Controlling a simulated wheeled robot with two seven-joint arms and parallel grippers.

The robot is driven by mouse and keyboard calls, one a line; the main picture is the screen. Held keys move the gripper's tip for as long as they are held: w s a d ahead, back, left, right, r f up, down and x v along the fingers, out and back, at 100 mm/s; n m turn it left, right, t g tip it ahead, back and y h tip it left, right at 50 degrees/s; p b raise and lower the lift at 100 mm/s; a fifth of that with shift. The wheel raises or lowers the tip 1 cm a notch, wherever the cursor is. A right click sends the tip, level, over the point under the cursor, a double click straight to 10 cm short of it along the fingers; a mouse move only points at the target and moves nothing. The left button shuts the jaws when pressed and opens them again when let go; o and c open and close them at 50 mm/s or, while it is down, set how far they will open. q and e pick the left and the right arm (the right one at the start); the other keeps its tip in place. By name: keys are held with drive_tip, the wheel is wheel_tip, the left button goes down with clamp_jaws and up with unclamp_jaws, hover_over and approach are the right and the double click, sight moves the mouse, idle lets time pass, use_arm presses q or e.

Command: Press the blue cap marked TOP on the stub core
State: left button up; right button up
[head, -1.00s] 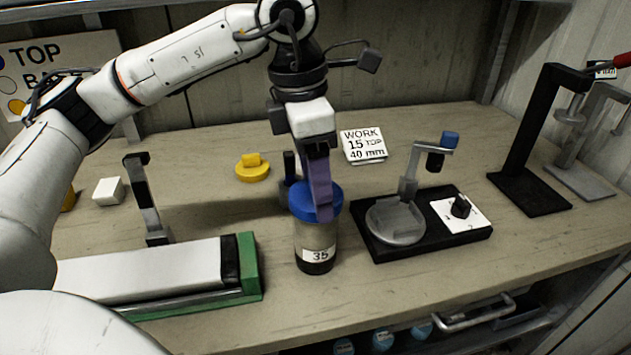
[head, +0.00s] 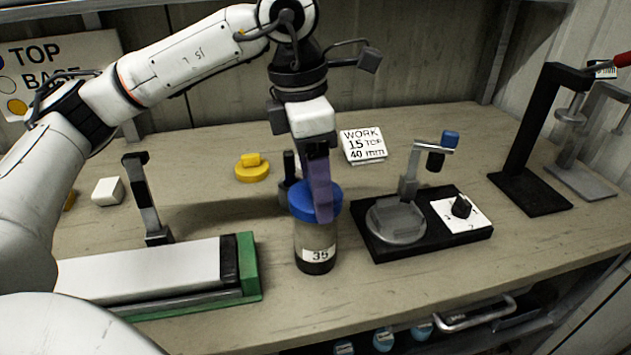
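The stub core is a short clear cylinder (head: 316,244) with a dark sample and a label that seems to read 35. It stands upright on the bench in the head view. A blue cap (head: 301,207) sits on its top; no TOP mark is readable on it. My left gripper (head: 320,205) points down at the cap, with a purple-grey finger overlapping the cap's front. Whether the fingers grip the cap or only touch it is hard to tell. My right gripper is not in view.
A yellow cap (head: 252,172) lies behind left. A green-ended cradle with a white liner (head: 140,277) is at left. A black-based device with a round plate (head: 395,224) stands close at right. A WORK card (head: 363,145) and a black stand (head: 530,140) are farther back.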

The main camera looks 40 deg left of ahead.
use_arm(q)
drive_tip(key=shift+f+b, duration=1)
drive_tip(key=shift+f, duration=0.2)
idle(0.4)
drive_tip(key=o, duration=1)
drive_tip(key=shift+o, duration=0.5)
drive_tip(key=shift+o, duration=1.3)
drive_tip(key=shift+r, duration=0.1)
drive_tip(key=shift+r+p, duration=2.65)
drive_tip(key=shift+r, duration=0.85)
